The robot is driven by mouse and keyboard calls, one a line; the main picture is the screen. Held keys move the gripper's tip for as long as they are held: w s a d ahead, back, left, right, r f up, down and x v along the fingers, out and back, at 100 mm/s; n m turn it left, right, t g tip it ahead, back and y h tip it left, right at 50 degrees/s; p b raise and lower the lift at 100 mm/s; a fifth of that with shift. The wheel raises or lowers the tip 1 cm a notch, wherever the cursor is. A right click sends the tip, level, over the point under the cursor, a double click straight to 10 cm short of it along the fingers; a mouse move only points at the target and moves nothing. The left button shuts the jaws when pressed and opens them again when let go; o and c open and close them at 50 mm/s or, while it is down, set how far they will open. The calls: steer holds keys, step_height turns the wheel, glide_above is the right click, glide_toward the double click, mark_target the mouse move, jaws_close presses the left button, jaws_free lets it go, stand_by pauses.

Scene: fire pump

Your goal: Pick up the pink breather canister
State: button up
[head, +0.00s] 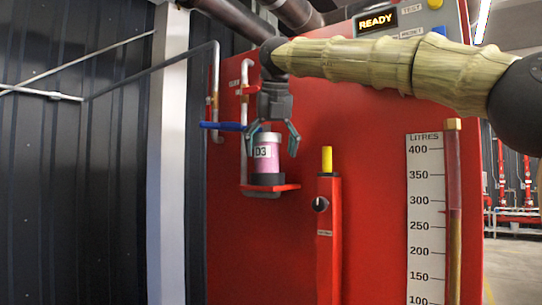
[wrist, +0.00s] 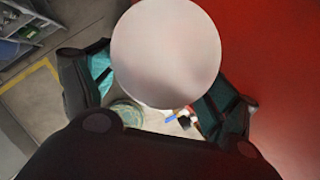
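The pink breather canister (head: 262,161) has a white top and a label reading D3. It stands upright in a dark holder (head: 266,180) on a red bracket (head: 283,188) on the red panel. My gripper (head: 271,150) points down from above, with one finger on each side of the canister's upper part. It is open, with a visible gap between the right finger and the canister. In the wrist view the canister's round pale top (wrist: 165,52) fills the upper middle, with the teal-padded fingers spread on both sides. The canister's lower end is hidden in the holder.
A red post with a yellow top (head: 327,160) stands to the right, beside a litres gauge (head: 426,220). A pale column (head: 172,150) is at the left.

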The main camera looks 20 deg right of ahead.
mark_target(267, 154)
steer(key=w+f, duration=0.2)
steer(key=w, duration=0.1)
steer(key=shift+w+a, duration=0.15)
steer(key=shift+w, duration=0.1)
steer(key=c, duration=0.9)
steer(key=shift+s+r, duration=0.15)
steer(key=shift+s, duration=0.15)
steer(key=shift+c, duration=1.2)
steer(key=shift+s+r, duration=0.15)
steer(key=shift+s, duration=0.15)
steer(key=shift+w, duration=0.15)
steer(key=shift+c, duration=0.2)
